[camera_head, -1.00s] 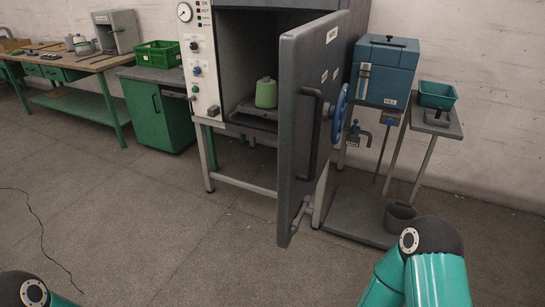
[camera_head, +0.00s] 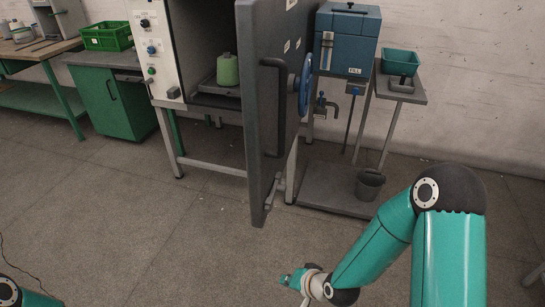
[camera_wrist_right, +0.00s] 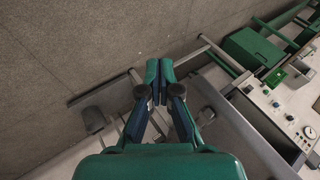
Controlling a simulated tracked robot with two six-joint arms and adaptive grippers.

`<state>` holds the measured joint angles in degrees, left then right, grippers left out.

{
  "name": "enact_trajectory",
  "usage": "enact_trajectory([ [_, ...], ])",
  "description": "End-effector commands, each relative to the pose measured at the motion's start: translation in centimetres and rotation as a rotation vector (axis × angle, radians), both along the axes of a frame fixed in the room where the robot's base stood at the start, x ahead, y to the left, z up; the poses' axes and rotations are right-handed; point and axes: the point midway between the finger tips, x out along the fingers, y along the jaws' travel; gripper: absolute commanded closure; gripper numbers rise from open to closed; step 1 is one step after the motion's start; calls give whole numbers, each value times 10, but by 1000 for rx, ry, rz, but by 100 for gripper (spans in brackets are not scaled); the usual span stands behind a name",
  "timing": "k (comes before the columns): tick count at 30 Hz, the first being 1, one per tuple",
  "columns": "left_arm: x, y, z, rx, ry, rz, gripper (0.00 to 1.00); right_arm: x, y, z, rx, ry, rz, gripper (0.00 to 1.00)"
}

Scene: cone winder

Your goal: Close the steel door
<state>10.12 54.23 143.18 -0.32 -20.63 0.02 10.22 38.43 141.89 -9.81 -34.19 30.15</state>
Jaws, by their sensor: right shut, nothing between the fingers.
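The grey steel door (camera_head: 262,180) stands wide open in the head view, swung out towards me from the cabinet on its left side. A dark bar handle (camera_head: 281,110) and a blue handwheel (camera_head: 304,86) are on the door. My right gripper (camera_head: 292,279) is low over the floor, nearer to me than the door's bottom edge and apart from it. In the right wrist view the gripper (camera_wrist_right: 159,72) has its fingers together and empty. A grey panel (camera_wrist_right: 238,125), apparently the door, lies beyond it there. My left gripper is out of view.
A green yarn cone (camera_head: 227,69) sits inside the open cabinet. Right of the door are a blue tank (camera_head: 346,45), a stand with a teal tray (camera_head: 400,62), and a bucket (camera_head: 369,184) on a low platform. The floor in front is clear.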

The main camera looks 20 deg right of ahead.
Motion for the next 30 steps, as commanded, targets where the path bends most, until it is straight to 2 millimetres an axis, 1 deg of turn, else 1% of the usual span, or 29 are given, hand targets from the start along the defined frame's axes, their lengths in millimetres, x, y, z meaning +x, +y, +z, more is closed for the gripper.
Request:
enact_trajectory([
  [1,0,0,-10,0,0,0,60,29,-15,30,57,-115,-104,100],
  [2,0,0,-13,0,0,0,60,43,-22,51,101,-177,-161,100],
  [3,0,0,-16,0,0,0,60,59,-32,78,166,-256,-229,100],
  [5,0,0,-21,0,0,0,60,76,-44,121,271,-369,-309,100],
  [6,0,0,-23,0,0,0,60,84,-51,149,342,-438,-349,100],
  [9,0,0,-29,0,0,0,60,92,-63,209,507,-569,-410,100],
  [12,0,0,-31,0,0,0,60,91,-69,249,626,-649,-428,100],
  [15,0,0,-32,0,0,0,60,91,-71,270,690,-684,-434,100],
  [17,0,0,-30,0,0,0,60,94,-71,275,705,-692,-433,100],
  [20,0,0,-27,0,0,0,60,103,-68,276,711,-689,-434,100],
  [23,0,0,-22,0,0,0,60,118,-64,277,709,-689,-432,100],
  [30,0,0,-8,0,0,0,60,166,-53,276,709,-687,-434,100],
])
